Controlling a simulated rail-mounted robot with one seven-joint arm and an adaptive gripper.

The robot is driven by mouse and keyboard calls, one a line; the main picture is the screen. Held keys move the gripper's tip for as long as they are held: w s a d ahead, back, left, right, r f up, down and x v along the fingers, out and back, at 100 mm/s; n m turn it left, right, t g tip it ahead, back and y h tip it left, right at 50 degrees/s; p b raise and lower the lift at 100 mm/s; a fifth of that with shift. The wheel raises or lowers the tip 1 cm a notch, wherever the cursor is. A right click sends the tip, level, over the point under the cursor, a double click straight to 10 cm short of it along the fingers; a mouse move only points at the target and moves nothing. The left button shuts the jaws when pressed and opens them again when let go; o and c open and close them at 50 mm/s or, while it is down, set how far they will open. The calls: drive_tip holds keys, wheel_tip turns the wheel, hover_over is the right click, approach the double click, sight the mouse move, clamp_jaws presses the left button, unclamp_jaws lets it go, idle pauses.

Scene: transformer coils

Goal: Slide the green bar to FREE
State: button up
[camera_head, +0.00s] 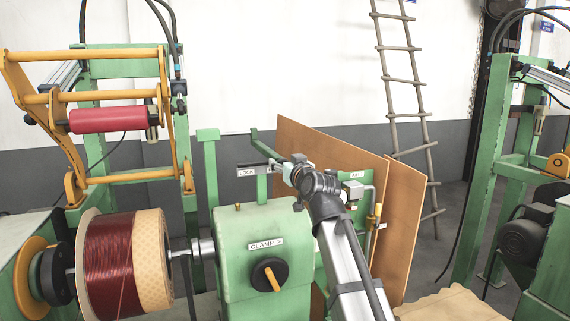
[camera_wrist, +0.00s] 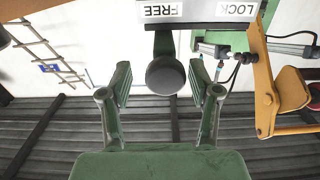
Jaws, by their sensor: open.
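The green bar (camera_head: 263,143) slants down to the right beyond the clamp housing, towards my gripper (camera_head: 284,168). The LOCK label (camera_head: 246,172) is left of my gripper; the FREE label is hidden in the head view. In the wrist view, a plate (camera_wrist: 197,13) carries upside-down FREE and LOCK lettering. A dark round knob (camera_wrist: 165,75) on a short green stem (camera_wrist: 163,43) shows below the FREE end of it. My gripper (camera_wrist: 160,88) is open, with one finger on each side of the knob. Gaps show on both sides. I cannot tell their depth relation.
The green clamp housing (camera_head: 262,235) with an orange-black knob (camera_head: 268,275) stands in front of my gripper. A wound coil (camera_head: 110,265) is at left. Brown boards (camera_head: 330,150) stand behind my arm.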

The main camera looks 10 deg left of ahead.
drive_tip(key=v, duration=1.1)
drive_tip(key=shift+s+d, duration=0.2)
drive_tip(key=shift+s, duration=0.1)
